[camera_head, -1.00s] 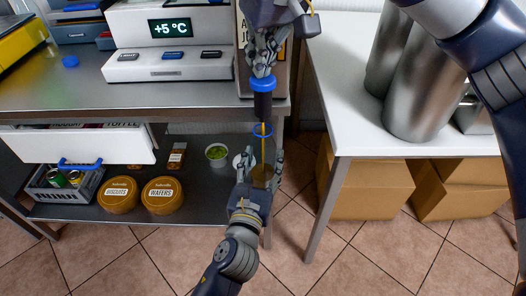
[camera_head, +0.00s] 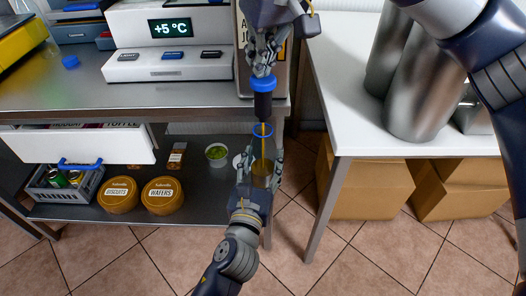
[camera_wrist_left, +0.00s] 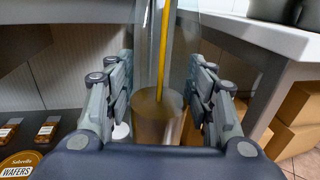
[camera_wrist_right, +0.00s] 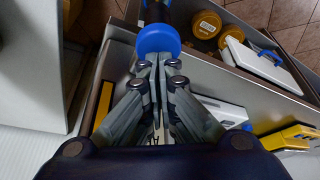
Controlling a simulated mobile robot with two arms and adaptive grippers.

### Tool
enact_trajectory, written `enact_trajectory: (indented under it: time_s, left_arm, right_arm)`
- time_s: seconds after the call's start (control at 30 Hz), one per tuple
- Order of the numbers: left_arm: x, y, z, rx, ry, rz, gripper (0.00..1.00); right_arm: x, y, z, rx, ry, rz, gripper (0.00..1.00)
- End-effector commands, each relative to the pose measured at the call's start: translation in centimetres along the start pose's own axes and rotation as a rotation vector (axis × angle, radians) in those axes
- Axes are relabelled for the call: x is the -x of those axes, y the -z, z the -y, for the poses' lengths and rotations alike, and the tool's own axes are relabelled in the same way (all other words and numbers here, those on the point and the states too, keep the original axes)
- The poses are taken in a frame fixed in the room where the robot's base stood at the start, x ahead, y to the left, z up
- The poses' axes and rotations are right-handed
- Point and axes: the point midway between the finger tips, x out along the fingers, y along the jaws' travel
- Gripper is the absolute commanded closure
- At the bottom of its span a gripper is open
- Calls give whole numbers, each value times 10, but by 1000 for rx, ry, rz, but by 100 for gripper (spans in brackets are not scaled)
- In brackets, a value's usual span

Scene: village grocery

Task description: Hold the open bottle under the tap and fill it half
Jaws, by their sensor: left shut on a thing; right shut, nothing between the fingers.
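The clear bottle (camera_head: 269,147) stands upright under the tap (camera_head: 263,105), with a blue ring around its open mouth. My left gripper (camera_head: 260,165) is shut on it, with a finger on each side of the bottle in the left wrist view (camera_wrist_left: 188,60). A thin yellow stream (camera_wrist_left: 164,50) runs from the tap into the bottle. Amber liquid (camera_wrist_left: 155,118) fills its lower part. My right gripper (camera_head: 263,66) is shut and empty, its fingertips at the tap's blue top (camera_head: 263,84). The blue top also shows in the right wrist view (camera_wrist_right: 158,40).
The tap is at the front of a labelled dispenser (camera_head: 243,60) on the steel counter (camera_head: 190,97). A white table (camera_head: 345,125) with large metal containers (camera_head: 415,100) stands at right, cardboard boxes (camera_head: 372,190) beneath. Round tins (camera_head: 163,196) and a grey crate (camera_head: 62,190) sit on the lower shelf.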

Motion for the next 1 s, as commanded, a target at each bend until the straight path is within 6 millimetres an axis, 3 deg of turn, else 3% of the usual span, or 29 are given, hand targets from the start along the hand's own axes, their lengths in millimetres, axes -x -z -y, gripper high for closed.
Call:
enact_trajectory:
  time_s: [0.27,0.67,1.0]
  left_arm:
    - [0,-1,0,0,0,2,67]
    - [0,-1,0,0,0,2,67]
    - [0,-1,0,0,0,3,67]
  right_arm:
    - [1,0,0,0,0,3,100]
    - [42,18,0,0,0,1,100]
    - [43,18,0,0,0,1,100]
